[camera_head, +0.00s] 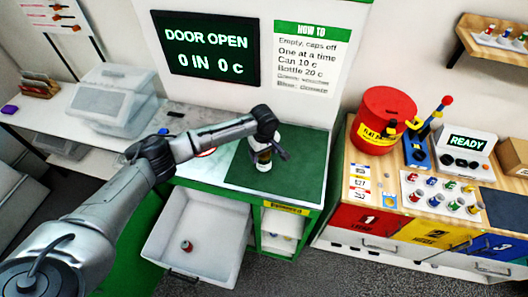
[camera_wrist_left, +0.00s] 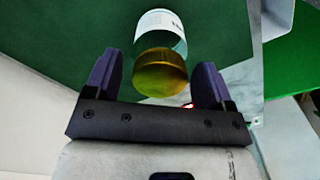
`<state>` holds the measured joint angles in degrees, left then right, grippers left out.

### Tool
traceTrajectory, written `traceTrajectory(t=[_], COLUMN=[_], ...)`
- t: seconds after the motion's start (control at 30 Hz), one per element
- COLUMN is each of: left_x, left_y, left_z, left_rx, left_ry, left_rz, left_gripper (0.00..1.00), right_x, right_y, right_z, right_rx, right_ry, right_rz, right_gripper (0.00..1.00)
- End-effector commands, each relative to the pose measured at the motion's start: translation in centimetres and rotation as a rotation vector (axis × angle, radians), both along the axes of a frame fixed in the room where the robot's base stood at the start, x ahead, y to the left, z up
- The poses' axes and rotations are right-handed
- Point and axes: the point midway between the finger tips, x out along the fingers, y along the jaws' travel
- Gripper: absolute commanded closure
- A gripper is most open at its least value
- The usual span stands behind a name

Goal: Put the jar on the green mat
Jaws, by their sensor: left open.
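The jar (camera_head: 264,160) is at the green mat (camera_head: 300,175) on the counter, partly hidden by my left arm and gripper. In the left wrist view the jar (camera_wrist_left: 160,72) has a yellow-gold lid and a white label. The green mat (camera_wrist_left: 60,45) fills much of the background there. My left gripper (camera_head: 270,153) is open, with its two dark fingers on either side of the jar. In the left wrist view gaps show between the jar's lid and both fingers. I cannot tell whether the jar's base touches the mat. My right gripper is not in view.
A white pull-out bin (camera_head: 205,225) with a can inside sits below the counter. Clear lidded boxes (camera_head: 110,100) stand to the left. To the right, a table holds a red bucket (camera_head: 385,120), a READY device (camera_head: 466,150) and a tray of small items (camera_head: 440,194). Behind is a sign panel.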

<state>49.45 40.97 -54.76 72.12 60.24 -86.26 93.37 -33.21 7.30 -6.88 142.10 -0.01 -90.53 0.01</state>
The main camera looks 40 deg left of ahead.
Motion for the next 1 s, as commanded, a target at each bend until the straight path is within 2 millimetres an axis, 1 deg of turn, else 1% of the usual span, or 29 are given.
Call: traceTrajectory(t=[0.17,0.27,0.37,0.7,0.9,1.0], left_x=[0.0,0.0,0.1,0.1,0.1,0.1], left_y=[0.0,0.0,0.0,0.0,0.0,0.0], left_z=[0.1,0.8,2.3,8.5,11.0,11.8], left_rx=[0.001,-0.001,-0.001,0.000,-0.002,-0.001], left_ry=[0.000,-0.002,-0.003,-0.003,-0.002,-0.001], left_rz=[0.000,0.001,0.001,0.001,0.001,0.001], left_gripper=[0.23,0.23,0.23,0.23,0.23,0.23], right_x=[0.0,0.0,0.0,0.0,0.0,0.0], right_y=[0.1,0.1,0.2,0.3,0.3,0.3], right_z=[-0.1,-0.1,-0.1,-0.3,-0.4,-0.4], right_rx=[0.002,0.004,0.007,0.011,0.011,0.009], right_ry=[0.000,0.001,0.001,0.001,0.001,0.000], right_rz=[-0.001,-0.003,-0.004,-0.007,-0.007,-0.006], right_gripper=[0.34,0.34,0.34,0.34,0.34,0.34])
